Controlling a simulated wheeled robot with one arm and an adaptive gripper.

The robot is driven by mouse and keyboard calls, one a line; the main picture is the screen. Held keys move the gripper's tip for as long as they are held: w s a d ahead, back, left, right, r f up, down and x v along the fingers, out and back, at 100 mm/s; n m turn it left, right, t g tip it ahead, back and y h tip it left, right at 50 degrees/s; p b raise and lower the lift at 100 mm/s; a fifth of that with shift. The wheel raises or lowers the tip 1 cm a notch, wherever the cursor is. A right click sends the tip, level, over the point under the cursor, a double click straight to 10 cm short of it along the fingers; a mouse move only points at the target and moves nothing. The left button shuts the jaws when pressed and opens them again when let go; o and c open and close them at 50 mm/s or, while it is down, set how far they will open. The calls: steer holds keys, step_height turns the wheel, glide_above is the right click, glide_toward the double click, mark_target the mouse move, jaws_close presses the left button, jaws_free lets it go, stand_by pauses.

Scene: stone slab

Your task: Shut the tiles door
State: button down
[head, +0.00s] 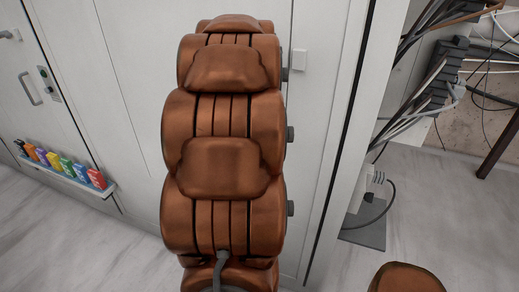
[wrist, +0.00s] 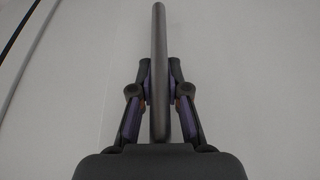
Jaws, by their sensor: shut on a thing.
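My gripper (wrist: 159,88) is closed around a long dark bar handle (wrist: 158,40), with a finger pad pressed on each side. The handle stands in front of a pale, plain door panel (wrist: 245,70) that fills most of the wrist view. In the head view, my brown arm covers the middle, hiding the gripper and the held handle. A white door panel (head: 135,65) shows behind the arm. I cannot tell from these frames how far the held door is open.
At left are a white door with a grey handle (head: 30,89) and a shelf of colourful small boxes (head: 62,168). At right, an opening shows cables (head: 440,75) and a grey floor plate (head: 368,226). Pale floor (head: 60,245) is clear at lower left.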

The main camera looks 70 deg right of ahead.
steer(key=shift+d, duration=0.75)
steer(key=shift+d+r, duration=0.15)
steer(key=c, duration=1.1)
jaws_free()
steer(key=shift+c, duration=0.2)
steer(key=v, duration=1.1)
steer(key=shift+a+r, duration=0.25)
steer(key=shift+r, duration=0.1)
steer(key=shift+s, duration=0.1)
